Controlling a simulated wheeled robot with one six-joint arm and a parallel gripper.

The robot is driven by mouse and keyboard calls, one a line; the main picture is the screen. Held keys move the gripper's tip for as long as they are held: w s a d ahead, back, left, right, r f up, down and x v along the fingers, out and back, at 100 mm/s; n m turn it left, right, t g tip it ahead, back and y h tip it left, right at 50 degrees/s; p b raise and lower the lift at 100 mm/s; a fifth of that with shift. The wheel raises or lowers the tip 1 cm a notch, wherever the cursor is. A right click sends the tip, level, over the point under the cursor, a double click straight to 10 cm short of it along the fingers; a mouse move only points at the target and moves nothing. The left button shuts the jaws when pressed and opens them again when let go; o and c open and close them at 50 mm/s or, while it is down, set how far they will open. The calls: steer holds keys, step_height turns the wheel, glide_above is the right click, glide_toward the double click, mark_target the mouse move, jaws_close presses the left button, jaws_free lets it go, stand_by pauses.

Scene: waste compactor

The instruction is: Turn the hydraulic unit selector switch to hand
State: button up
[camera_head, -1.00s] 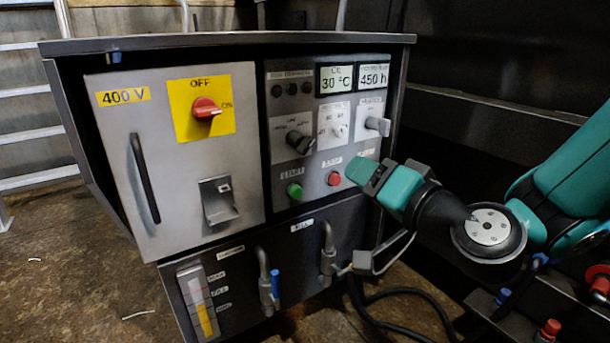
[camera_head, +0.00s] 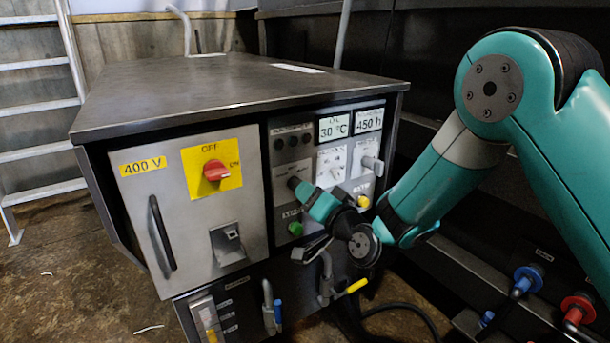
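The control panel (camera_head: 282,167) is on the right part of the cabinet's front. Its left selector switch sits where my gripper (camera_head: 298,187) now is, and the gripper mostly or wholly hides it. My gripper points left at that spot, at or very near the switch; I cannot tell whether the fingers touch or hold it. A white plate with a small switch (camera_head: 332,172) is to the right, and a grey selector switch (camera_head: 372,164) is farther right. The small labels are too blurred to tell which switch is the hydraulic unit's.
The red main switch (camera_head: 215,170) is on a yellow plate at the left. A green button (camera_head: 295,228) is just below my gripper, and a yellow button (camera_head: 363,201) is to its right. A yellow-handled valve (camera_head: 351,287) juts out below.

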steer(key=shift+x, duration=1.25)
